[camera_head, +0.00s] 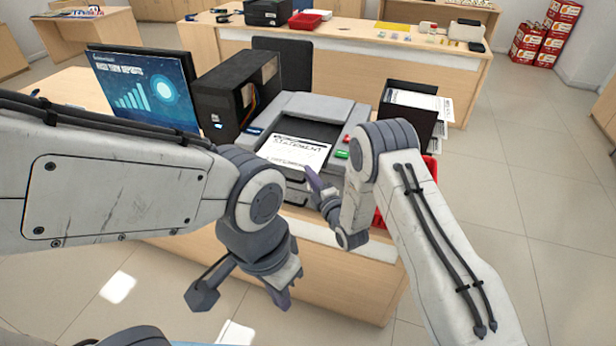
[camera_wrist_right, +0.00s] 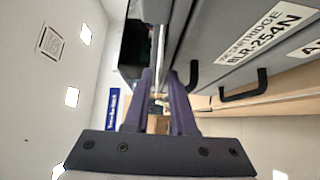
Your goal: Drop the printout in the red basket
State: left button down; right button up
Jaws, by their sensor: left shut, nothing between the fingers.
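The printout (camera_head: 296,152) is a white sheet headed "STATEMENT". It lies in the top tray of the grey printer (camera_head: 342,108). My right gripper (camera_head: 313,180) is at the printer's front, close to the sheet's near right corner. In the right wrist view, its purple fingers (camera_wrist_right: 164,85) are apart, with a gap between them, beside the printer front (camera_wrist_right: 215,50). The red basket (camera_head: 379,217) stands right of the printer, mostly hidden behind my right arm. My left gripper (camera_head: 281,297) hangs low in front of the counter, shut and empty.
A dark computer case (camera_head: 235,92) and a monitor (camera_head: 145,88) stand left of the printer. A black paper rack (camera_head: 408,105) with sheets stands behind the basket. Open floor (camera_head: 530,200) lies to the right. Another counter with a red tray (camera_head: 304,21) is behind.

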jog(key=shift+w+a, duration=0.15)
jog(key=shift+w, duration=0.1)
jog(key=shift+c, duration=0.3)
grip_shut()
jog(key=shift+r, duration=0.1)
notch_tip(320, 180, up, 2)
jog(key=shift+r+p, duration=0.2)
jog(key=shift+p, duration=0.5)
